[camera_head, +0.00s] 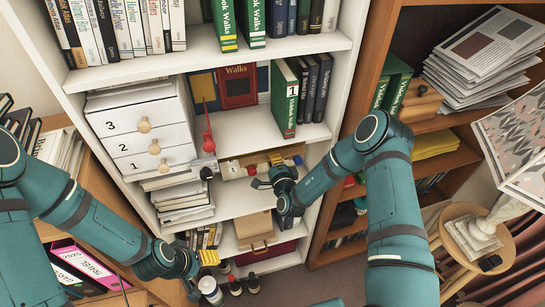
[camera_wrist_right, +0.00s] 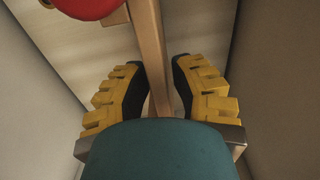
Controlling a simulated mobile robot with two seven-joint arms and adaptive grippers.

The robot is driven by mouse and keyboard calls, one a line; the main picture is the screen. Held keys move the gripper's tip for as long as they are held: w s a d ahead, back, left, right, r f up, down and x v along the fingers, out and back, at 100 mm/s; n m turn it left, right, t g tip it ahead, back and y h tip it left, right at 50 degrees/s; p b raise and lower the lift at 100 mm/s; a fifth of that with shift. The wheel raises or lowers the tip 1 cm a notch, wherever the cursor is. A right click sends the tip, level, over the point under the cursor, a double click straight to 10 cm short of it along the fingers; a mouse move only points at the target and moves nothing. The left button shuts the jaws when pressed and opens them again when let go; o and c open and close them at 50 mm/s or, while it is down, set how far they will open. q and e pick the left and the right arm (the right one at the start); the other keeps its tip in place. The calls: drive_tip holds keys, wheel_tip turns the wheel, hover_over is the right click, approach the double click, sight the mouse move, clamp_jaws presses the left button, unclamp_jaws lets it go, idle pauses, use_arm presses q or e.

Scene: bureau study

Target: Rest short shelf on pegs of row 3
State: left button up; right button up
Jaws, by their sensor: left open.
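The white bookcase (camera_head: 225,48) fills the middle of the head view. White boards (camera_head: 245,205) span its right-hand bay, but I cannot tell which is the short shelf. Pegs and row 3 cannot be made out. My left gripper (camera_head: 200,273) is open and empty, low in front of the bookcase.
A white drawer unit (camera_head: 143,130) and stacked papers (camera_head: 184,203) stand left of the right-hand bay. Green and dark books (camera_head: 290,95) stand above my right gripper. Bottles (camera_head: 212,290) stand below. A brown bookcase (camera_head: 350,225) and a round stool (camera_head: 450,215) are at right.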

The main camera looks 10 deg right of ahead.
drive_tip(key=shift+s+d+p, duration=0.1)
drive_tip(key=shift+s+p, duration=1.4)
drive_tip(key=shift+s, duration=1.45)
drive_tip(key=o, duration=0.7)
drive_tip(key=shift+s, duration=0.15)
drive_tip(key=shift+s+p, duration=0.55)
drive_tip(key=shift+s, duration=1.85)
